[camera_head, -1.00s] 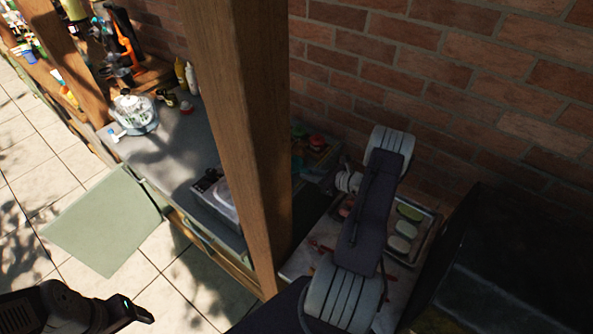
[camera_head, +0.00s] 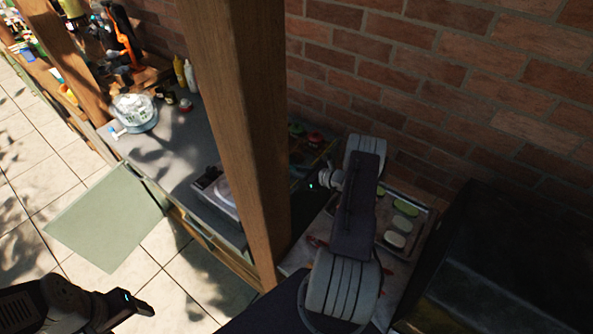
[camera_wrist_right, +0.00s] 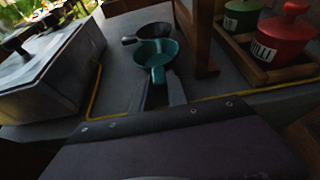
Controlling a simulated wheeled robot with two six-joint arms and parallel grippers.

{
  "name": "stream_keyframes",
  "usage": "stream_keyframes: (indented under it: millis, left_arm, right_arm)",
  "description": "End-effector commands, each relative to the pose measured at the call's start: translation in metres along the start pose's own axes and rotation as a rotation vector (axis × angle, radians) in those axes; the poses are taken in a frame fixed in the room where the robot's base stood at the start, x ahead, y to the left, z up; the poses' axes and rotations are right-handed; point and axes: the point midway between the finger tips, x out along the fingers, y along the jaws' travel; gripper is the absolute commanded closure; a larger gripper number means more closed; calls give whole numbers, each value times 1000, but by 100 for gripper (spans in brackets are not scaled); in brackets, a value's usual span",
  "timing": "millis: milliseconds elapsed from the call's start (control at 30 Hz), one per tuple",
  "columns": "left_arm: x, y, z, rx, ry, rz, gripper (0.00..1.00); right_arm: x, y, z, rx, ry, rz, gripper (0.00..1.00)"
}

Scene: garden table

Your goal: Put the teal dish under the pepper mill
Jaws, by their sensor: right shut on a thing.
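The teal dish (camera_wrist_right: 158,54) is a small bowl with a short handle, seen in the right wrist view with its handle toward me. My right gripper (camera_wrist_right: 160,88) is shut on this handle. The dish is over or on the grey worktop; I cannot tell whether it touches. In the head view, my right arm and the wooden post hide the dish. I cannot make out the pepper mill with certainty in either view. My left gripper (camera_head: 138,304) is at the lower left of the head view, over the tiled floor, its jaw gap unclear.
A dark dish (camera_wrist_right: 155,34) is just behind the teal one. A metal box (camera_wrist_right: 45,75) stands left; a red lidded pot (camera_wrist_right: 286,38) and a green pot (camera_wrist_right: 241,18) stand right in a wooden tray. A wooden post (camera_head: 235,130) stands left of my right arm.

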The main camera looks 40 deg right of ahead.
Motion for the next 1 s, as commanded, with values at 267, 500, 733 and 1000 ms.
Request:
stream_keyframes:
  millis: [267,500,733,1000]
  left_arm:
    - [3,0,0,0,0,0,30]
    - [-1,0,0,0,0,0,30]
    - [6,0,1,0,0,0,30]
    - [16,0,2,0,0,0,30]
  right_arm:
    - [1,0,-2,0,0,0,59]
    - [0,0,1,0,0,0,59]
    - [-37,-2,-1,2,0,-6,59]
    - [-100,-1,-1,0,0,-4,59]
